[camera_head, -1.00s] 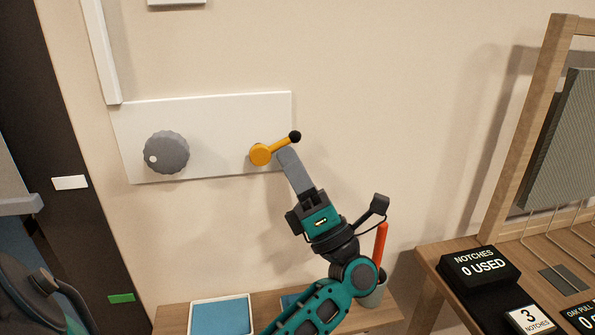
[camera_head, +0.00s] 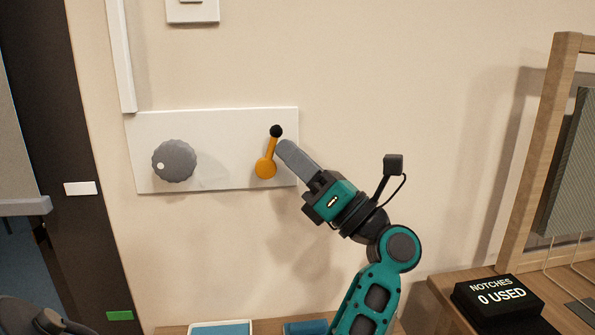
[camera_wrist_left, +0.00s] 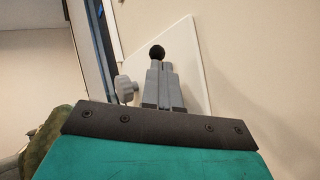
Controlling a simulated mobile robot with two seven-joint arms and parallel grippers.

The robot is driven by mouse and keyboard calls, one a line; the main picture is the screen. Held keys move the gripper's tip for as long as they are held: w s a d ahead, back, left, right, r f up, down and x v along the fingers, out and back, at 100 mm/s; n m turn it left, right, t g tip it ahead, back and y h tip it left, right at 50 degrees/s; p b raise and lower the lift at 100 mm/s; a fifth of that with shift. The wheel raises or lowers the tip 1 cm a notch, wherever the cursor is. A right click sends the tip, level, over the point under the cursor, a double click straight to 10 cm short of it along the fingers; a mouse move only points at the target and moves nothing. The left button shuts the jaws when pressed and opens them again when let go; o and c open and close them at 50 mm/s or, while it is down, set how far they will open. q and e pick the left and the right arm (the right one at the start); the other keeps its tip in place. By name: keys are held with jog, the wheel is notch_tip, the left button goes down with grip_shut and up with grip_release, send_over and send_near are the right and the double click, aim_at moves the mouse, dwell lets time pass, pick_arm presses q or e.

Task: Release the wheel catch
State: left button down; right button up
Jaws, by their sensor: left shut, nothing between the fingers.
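The wheel (camera_head: 174,161) is a grey scalloped knob with a white dot, on the left of a white wall panel (camera_head: 220,150). The catch is an orange lever (camera_head: 266,166) with a black ball end (camera_head: 276,131), on the panel's right; it stands nearly upright, tipped slightly right. My left gripper (camera_head: 284,147) is shut and empty, its fingertips just right of the lever, close to or touching it. In the left wrist view, the shut fingers (camera_wrist_left: 160,72) point at the black ball (camera_wrist_left: 157,52) and hide most of the lever; the wheel (camera_wrist_left: 125,88) is left of them.
A black "NOTCHES 0 USED" sign (camera_head: 497,294) stands on a wooden table at the right, by a wooden frame (camera_head: 548,150). A low shelf with blue items (camera_head: 306,327) lies below the panel. The wall right of the panel is bare.

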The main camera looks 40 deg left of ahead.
pick_arm(q)
jog(key=shift+r, duration=0.15)
pick_arm(e)
jog(key=shift+f, duration=0.1)
pick_arm(q)
jog(key=b+v, duration=0.4)
jog(key=v, duration=0.9)
pick_arm(e)
jog(key=shift+w+a+f, duration=0.2)
jog(key=shift+a+f, duration=0.1)
jog(key=shift+f, duration=0.2)
jog(key=shift+w+a+f, duration=0.15)
jog(key=shift+a+f, duration=0.15)
jog(key=shift+f, duration=0.15)
jog(key=shift+s+f, duration=0.1)
jog(key=shift+f, duration=0.05)
jog(key=shift+s+f, duration=0.1)
